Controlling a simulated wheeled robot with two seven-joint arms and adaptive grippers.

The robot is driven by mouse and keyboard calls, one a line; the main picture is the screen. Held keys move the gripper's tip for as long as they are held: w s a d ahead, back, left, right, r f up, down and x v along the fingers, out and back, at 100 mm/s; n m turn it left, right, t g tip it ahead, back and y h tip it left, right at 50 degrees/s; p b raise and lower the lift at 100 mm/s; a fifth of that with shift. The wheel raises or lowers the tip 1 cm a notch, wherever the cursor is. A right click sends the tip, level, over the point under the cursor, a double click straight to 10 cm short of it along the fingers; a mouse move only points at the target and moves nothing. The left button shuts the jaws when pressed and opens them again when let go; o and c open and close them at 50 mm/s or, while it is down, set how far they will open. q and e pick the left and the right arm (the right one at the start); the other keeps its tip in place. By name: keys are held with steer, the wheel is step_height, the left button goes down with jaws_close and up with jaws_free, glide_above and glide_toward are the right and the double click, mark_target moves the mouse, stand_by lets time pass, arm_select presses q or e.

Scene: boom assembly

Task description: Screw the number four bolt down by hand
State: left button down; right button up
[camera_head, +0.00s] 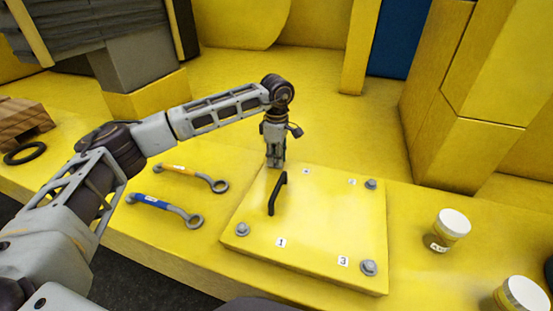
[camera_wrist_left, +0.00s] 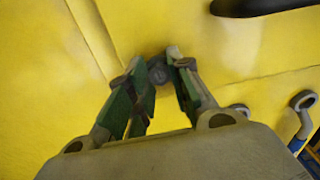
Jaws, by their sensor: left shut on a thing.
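The yellow cover plate (camera_head: 315,225) lies on the yellow surface, with a black handle (camera_head: 277,193). My left gripper (camera_head: 274,164) points down at the plate's far left corner, by a small label (camera_head: 306,171) too small to read surely. In the left wrist view, its fingertips (camera_wrist_left: 160,66) are shut on a grey bolt head (camera_wrist_left: 157,74) at this corner, which they partly cover. In the head view the gripper hides this bolt. Other bolts sit at the corners by labels 1 (camera_head: 242,229), 3 (camera_head: 368,267) and the far right one (camera_head: 371,184). My right gripper is out of view.
An orange-handled wrench (camera_head: 190,173) and a blue-handled wrench (camera_head: 165,208) lie left of the plate. A white-lidded jar (camera_head: 448,230) and another (camera_head: 522,294) stand at right. A black ring (camera_head: 25,153) and wooden pallet (camera_head: 22,124) are far left. Tall yellow blocks (camera_head: 470,120) stand behind.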

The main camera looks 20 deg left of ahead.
arm_select(q)
steer(key=shift+r, duration=0.2)
steer(key=c, duration=1.6)
jaws_free()
steer(key=shift+w, duration=0.1)
steer(key=o, duration=0.3)
steer(key=shift+f, duration=0.1)
steer(key=shift+r, duration=6)
